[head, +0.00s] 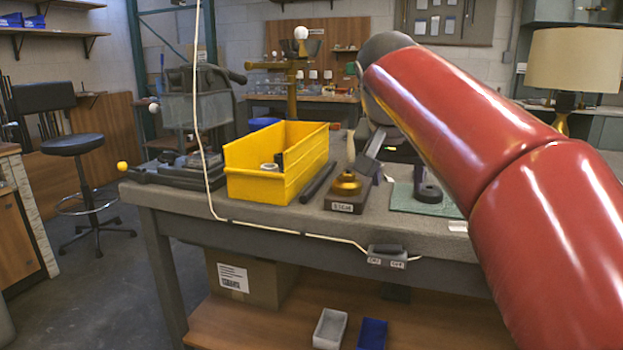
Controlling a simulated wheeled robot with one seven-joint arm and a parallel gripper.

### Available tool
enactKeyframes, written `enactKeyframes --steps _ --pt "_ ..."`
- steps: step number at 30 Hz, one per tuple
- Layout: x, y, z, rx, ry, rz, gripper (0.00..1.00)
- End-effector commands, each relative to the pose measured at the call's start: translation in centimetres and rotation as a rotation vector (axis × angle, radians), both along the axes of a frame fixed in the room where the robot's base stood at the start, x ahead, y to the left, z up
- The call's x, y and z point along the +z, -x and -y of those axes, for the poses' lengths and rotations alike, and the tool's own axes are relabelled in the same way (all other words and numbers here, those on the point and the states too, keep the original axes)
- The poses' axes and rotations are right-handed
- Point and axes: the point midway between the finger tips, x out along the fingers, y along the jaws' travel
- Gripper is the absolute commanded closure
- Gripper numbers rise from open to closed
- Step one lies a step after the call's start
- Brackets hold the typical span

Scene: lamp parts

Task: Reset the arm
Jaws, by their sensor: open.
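My red arm (465,115) reaches in from the right and bends at a grey joint near the top centre. My gripper (366,166) shows only in part below that joint, grey and tilted, just above and right of a brass lamp part (346,184). It is open, and I see nothing held in it. The brass part sits on a dark labelled block (345,206) on the workbench. I cannot tell whether the gripper touches it. The red arm hides part of the bench behind it.
A yellow bin (265,185) with small parts stands left of the block, with a dark bar (318,182) between them. A black ring-shaped part (428,193) is on a green mat (405,200). A cable and switch box (386,256) run along the bench's front edge. A shaded lamp (587,60) stands right.

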Motion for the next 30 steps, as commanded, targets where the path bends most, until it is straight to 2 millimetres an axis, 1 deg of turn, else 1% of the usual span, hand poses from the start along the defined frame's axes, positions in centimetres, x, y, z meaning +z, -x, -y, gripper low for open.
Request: enactKeyframes --steps 7,11,14,15,17,18,20,21,24,25,27,30 --pt "-2.5 3.6 0.3 0.086 0.015 -0.025 0.46" --pt "-4.9 6.5 0.6 0.146 0.017 -0.041 0.46" --pt "-7.8 9.6 0.9 0.208 0.014 -0.053 0.46" --pt "-9.3 11.1 1.1 0.234 0.012 -0.057 0.46" --pt "-11.7 13.4 1.2 0.275 0.007 -0.063 0.46" --pt "-13.4 14.9 1.3 0.301 0.002 -0.064 0.46" --pt "-15.9 16.9 1.4 0.336 -0.007 -0.065 0.46" --pt "-17.5 18.2 1.4 0.355 -0.013 -0.066 0.46" --pt "-20.9 20.7 1.4 0.395 -0.026 -0.063 0.46" --pt "-21.7 21.3 1.4 0.404 -0.028 -0.063 0.46" --pt "-23.3 22.3 1.4 0.419 -0.034 -0.061 0.46" --pt "-24.4 23.0 1.3 0.432 -0.038 -0.058 0.46"
